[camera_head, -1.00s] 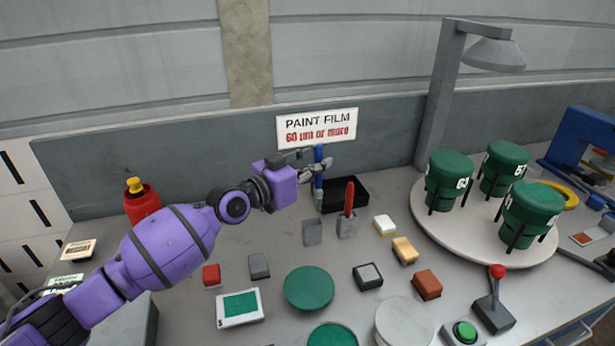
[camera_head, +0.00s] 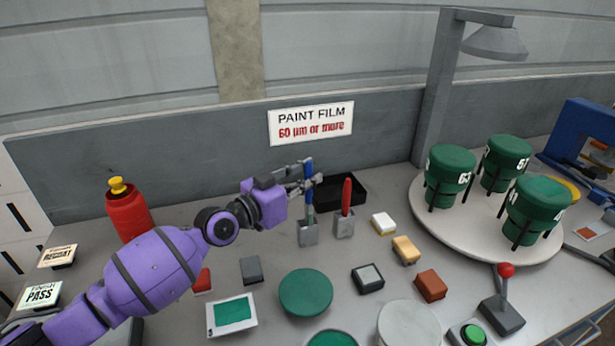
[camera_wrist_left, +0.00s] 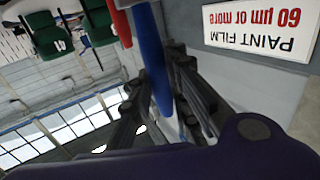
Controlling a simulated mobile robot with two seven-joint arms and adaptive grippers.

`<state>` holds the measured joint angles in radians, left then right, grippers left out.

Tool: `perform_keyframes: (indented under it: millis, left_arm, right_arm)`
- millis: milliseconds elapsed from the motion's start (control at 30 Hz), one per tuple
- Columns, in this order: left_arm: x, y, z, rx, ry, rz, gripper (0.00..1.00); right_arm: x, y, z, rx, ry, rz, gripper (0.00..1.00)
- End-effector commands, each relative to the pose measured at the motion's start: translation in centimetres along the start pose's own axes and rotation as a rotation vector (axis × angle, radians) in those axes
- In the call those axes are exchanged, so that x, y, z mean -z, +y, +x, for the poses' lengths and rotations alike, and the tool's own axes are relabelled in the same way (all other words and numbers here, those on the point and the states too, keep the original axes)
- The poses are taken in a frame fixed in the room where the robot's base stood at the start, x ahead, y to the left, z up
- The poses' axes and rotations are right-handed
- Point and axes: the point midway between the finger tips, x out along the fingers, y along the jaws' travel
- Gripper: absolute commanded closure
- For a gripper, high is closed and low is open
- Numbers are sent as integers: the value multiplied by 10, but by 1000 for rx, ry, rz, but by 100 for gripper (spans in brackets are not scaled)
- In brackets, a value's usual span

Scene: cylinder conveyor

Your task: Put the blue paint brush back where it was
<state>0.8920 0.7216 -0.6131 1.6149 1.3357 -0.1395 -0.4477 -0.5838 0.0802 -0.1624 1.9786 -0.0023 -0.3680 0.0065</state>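The blue paint brush (camera_head: 309,186) is upright. Its lower end is at the mouth of the left grey holder (camera_head: 308,234), and the blue handle rises above it. My left gripper (camera_head: 307,180) is around the handle, above the holder. In the left wrist view the blue brush (camera_wrist_left: 152,58) runs between the two fingers (camera_wrist_left: 160,92), which look closed against it. How deep the brush sits in the holder is hard to tell. My right gripper is not in view.
A red brush (camera_head: 346,196) stands in the neighbouring grey holder (camera_head: 344,226). A black tray (camera_head: 374,193) lies behind. Several small blocks and green discs (camera_head: 306,291) lie in front. A round platform (camera_head: 432,224) with green pots is at right, and a red bottle (camera_head: 129,215) at left.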

Motion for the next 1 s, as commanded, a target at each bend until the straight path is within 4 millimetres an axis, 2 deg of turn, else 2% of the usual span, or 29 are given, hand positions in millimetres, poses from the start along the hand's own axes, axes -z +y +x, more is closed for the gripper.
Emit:
perform_keyframes:
  millis: [33,100,433,567,767,1000]
  left_arm:
    - [1,0,0,0,0,1,76]
    - [1,0,0,0,0,1,66]
    - [3,0,0,0,0,1,66]
    - [21,0,0,1,5,6,66]
    - [9,-1,-43,2,-5,0,66]
    - [7,0,-93,0,-7,0,66]
  right_arm:
    - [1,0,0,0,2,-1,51]
    - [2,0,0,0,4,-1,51]
    - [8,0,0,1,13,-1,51]
    - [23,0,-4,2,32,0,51]
    - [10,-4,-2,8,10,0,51]
    - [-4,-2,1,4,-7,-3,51]
